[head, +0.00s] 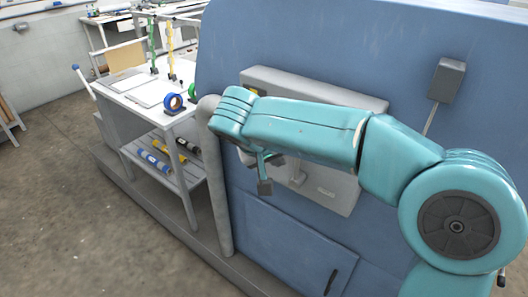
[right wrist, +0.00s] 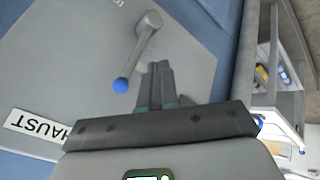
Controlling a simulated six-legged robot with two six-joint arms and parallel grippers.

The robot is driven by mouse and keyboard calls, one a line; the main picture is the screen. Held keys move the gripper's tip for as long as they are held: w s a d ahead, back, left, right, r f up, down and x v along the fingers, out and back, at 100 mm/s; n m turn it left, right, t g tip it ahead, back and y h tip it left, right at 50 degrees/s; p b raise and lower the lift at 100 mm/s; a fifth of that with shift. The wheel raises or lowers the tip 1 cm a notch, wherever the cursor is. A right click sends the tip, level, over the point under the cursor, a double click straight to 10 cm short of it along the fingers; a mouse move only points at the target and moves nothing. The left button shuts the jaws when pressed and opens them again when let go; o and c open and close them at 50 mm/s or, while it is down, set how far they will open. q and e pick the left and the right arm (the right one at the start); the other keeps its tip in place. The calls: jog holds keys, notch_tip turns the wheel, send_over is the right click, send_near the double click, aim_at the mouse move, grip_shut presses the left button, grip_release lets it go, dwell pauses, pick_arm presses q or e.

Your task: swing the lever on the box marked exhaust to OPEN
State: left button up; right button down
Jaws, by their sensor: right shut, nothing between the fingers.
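The grey box (head: 345,195) is mounted on the blue machine face, partly hidden behind my right arm. In the right wrist view its grey front (right wrist: 75,60) carries a white label (right wrist: 35,126) on which "HAUST" can be read. A grey lever (right wrist: 146,40) with a blue knob (right wrist: 121,85) pivots on that front. My right gripper (right wrist: 160,68) is shut and empty, its fingertips beside the lever, on the side away from the label; contact cannot be told. In the head view the right gripper (head: 265,188) hangs in front of the box. My left gripper is not in view.
A white table (head: 140,98) with a blue tape roll (head: 173,102) and a lower shelf of rolls (head: 155,160) stands left of the machine. A thick grey post (head: 220,190) rises by the machine's edge. A small grey box (head: 447,80) is at upper right.

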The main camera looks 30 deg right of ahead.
jog(key=shift+s+d, duration=0.2)
jog(key=shift+d, duration=0.9)
jog(key=shift+s, duration=0.15)
